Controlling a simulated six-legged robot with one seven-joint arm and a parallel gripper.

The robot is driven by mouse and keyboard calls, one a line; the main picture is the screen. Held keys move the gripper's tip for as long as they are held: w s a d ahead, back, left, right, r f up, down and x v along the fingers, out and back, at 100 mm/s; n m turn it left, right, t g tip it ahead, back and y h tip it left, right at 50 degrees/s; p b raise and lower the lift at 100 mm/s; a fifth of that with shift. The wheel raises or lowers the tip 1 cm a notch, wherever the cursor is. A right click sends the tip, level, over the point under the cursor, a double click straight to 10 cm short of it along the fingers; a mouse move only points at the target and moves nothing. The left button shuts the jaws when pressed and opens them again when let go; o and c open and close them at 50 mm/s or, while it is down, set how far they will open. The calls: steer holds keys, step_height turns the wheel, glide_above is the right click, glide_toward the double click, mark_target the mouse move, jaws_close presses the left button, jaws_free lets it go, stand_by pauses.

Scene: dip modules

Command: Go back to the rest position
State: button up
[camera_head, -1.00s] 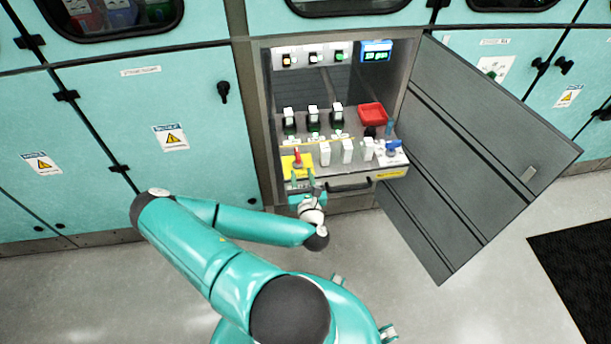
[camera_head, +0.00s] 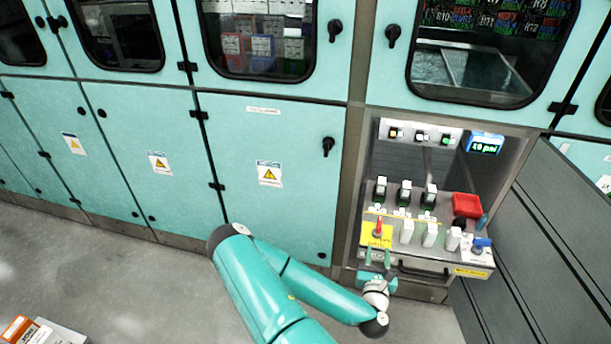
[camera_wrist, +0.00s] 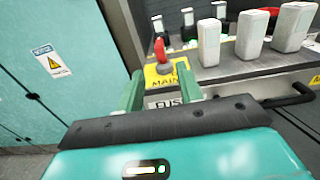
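My gripper (camera_head: 378,257) is in front of the lower left of the open cabinet, near the front edge of the control panel (camera_head: 420,262). In the wrist view its two green fingers (camera_wrist: 161,92) are apart with nothing between them. A red switch (camera_wrist: 162,52) on a yellow plate labelled MAIN (camera_wrist: 168,74) shows just beyond the fingertips. The red switch also shows upright in the head view (camera_head: 378,228). My gripper appears apart from the switch, though the exact gap is hard to tell.
The open grey door (camera_head: 520,250) stands at the right. A dark handle (camera_head: 424,272) crosses the panel front.

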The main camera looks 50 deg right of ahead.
steer(key=w+a+r+m+g+h, duration=0.1)
steer(key=a+r+m+g, duration=0.2)
steer(key=r+m+g, duration=0.55)
steer(key=w+a+r+m+g+h, duration=0.2)
steer(key=a+r+m+g, duration=0.1)
steer(key=r+m+g, duration=0.6)
steer(key=w+a+r+m+t+y, duration=0.2)
steer(key=a+r+t+y, duration=0.2)
steer(key=a, duration=0.8)
steer(key=w+a+r+m+t+y, duration=0.2)
steer(key=a+r+t+y, duration=0.3)
steer(key=a+r+y, duration=0.3)
steer(key=w+a+r+m+t+y, duration=0.2)
steer(key=w+a+r+t+y, duration=0.2)
steer(key=a, duration=1.2)
step_height(320, 180, up, 2)
steer(key=t+y, duration=0.1)
steer(key=y, duration=0.1)
steer(key=shift+a+y, duration=0.3)
